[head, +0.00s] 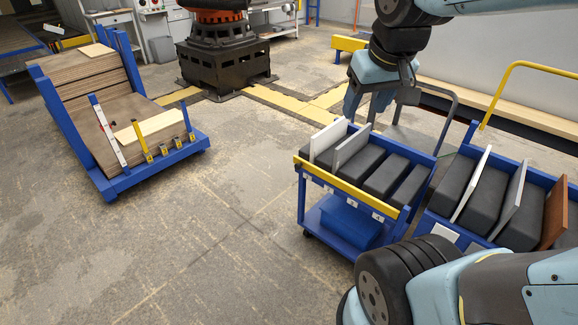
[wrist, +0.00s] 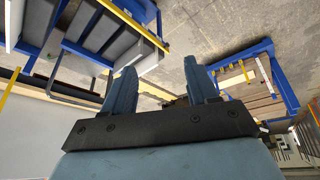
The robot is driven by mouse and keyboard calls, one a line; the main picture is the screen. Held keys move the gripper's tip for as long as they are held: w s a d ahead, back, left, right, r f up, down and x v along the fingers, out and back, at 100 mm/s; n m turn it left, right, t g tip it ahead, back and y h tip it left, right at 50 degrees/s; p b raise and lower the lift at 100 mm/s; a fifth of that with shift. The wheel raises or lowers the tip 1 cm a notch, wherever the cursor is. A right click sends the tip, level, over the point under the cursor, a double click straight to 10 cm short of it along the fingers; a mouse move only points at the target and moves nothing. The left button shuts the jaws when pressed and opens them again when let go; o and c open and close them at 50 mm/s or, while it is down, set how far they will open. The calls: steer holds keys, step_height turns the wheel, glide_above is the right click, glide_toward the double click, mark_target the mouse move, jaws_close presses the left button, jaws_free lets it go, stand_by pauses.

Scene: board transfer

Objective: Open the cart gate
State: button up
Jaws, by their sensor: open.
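The blue cart (head: 318,205) stands right of centre in the head view, with dark padded slots and two white boards standing in it. Its gate appears to be the yellow bar (head: 345,184) across the front top edge, above the numbered labels; it lies along the edge and looks closed. In the wrist view the yellow bar (wrist: 138,24) shows at upper left, beside the blue frame. My gripper (head: 362,110) is open and empty, fingers pointing down, above and behind the cart's far side, apart from the bar. The two fingers also show in the wrist view (wrist: 163,78).
A second blue cart (head: 425,228) with boards stands close on the right, with a yellow handle (head: 510,75). A blue rack (head: 150,178) with brown sheets stands at left. A dark robot pedestal (head: 225,55) is behind. The floor between rack and cart is clear.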

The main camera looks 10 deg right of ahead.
steer(key=w+a+f+n+g+h, duration=0.3)
steer(key=w+f+n+g+h, duration=0.3)
steer(key=w+f, duration=1.55)
steer(key=n+t+h, duration=0.8)
steer(key=n+t, duration=0.4)
steer(key=n, duration=0.6)
glide_toward(297, 168)
steer(key=x, duration=0.8)
steer(key=shift+w, duration=0.15)
jaws_close()
